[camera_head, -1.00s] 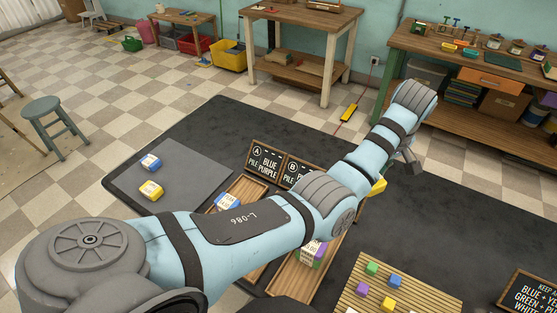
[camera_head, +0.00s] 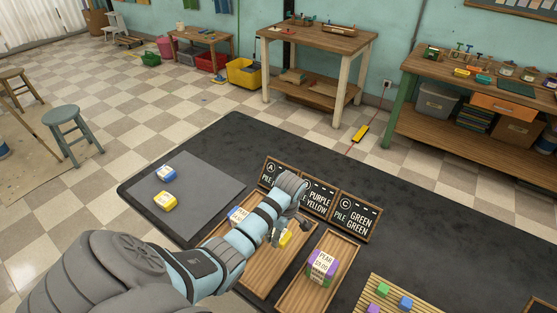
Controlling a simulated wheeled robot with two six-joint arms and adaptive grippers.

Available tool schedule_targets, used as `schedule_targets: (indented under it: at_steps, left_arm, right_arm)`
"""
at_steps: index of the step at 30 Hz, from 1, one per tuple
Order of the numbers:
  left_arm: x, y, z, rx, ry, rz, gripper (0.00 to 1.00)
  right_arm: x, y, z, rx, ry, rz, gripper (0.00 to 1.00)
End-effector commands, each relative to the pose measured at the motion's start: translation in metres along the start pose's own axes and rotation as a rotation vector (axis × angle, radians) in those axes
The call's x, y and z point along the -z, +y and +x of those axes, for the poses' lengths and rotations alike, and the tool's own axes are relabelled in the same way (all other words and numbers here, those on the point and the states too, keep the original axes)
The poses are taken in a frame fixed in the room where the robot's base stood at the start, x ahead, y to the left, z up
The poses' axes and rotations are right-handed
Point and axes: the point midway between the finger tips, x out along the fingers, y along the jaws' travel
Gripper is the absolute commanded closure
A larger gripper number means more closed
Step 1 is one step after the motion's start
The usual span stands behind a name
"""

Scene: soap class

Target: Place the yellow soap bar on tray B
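A yellow soap bar (camera_head: 286,239) shows at the end of my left gripper (camera_head: 283,232), which seems shut on it; the wrist partly hides the fingers. The gripper is above the middle wooden tray (camera_head: 262,280), behind which stands the "PURPLE YELLOW" sign (camera_head: 318,198). I cannot tell how far the bar is above the tray. My forearm hides part of this tray and the left side. Another yellow soap bar (camera_head: 165,201) lies on the grey mat (camera_head: 205,178) at left. My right gripper is not in view.
A blue-white soap (camera_head: 238,215) is by sign A (camera_head: 277,172), partly behind my arm. A purple-green soap stack (camera_head: 322,266) sits in the right tray (camera_head: 298,299), near sign C (camera_head: 356,216). A blue soap (camera_head: 167,173) lies on the mat. A slatted board (camera_head: 425,304) holds small cubes.

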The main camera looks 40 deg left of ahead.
Motion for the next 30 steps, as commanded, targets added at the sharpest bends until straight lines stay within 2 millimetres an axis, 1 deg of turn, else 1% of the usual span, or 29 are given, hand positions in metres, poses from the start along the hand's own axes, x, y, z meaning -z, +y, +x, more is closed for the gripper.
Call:
schedule_targets:
  at_steps: [1, 5, 9, 10, 12, 17, 21, 22, 25, 30]
  left_arm:
    - [-0.003, 0.0, 0.016, 0.002, 0.0, 0.0, 0.91]
    - [-0.005, 0.001, 0.034, -0.001, 0.0, 0.0, 0.91]
    - [-0.01, 0.0, 0.062, 0.001, 0.0, 0.001, 0.91]
    - [-0.01, 0.001, 0.065, -0.001, 0.0, 0.001, 0.91]
    - [-0.011, 0.001, 0.069, -0.001, 0.0, 0.001, 0.91]
    - [-0.01, 0.001, 0.066, -0.002, 0.0, 0.001, 0.91]
    - [-0.011, 0.001, 0.07, -0.002, 0.0, 0.001, 0.91]
    - [-0.011, 0.001, 0.069, -0.002, 0.0, 0.001, 0.5]
    - [-0.011, 0.001, 0.069, -0.002, 0.0, 0.001, 0.35]
    - [-0.011, 0.001, 0.068, -0.002, 0.0, 0.001, 0.35]
  right_arm:
    - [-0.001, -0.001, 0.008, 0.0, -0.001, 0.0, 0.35]
    - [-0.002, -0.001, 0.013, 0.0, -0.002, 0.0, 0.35]
    - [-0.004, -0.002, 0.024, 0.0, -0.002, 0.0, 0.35]
    - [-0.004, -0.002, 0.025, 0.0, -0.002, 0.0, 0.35]
    - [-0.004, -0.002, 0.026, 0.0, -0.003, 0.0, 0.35]
    - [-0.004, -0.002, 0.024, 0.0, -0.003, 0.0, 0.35]
    - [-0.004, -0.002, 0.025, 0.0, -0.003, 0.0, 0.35]
    - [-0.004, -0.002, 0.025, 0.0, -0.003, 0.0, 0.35]
    - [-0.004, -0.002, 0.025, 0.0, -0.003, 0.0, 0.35]
    - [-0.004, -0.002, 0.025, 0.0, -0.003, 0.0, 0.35]
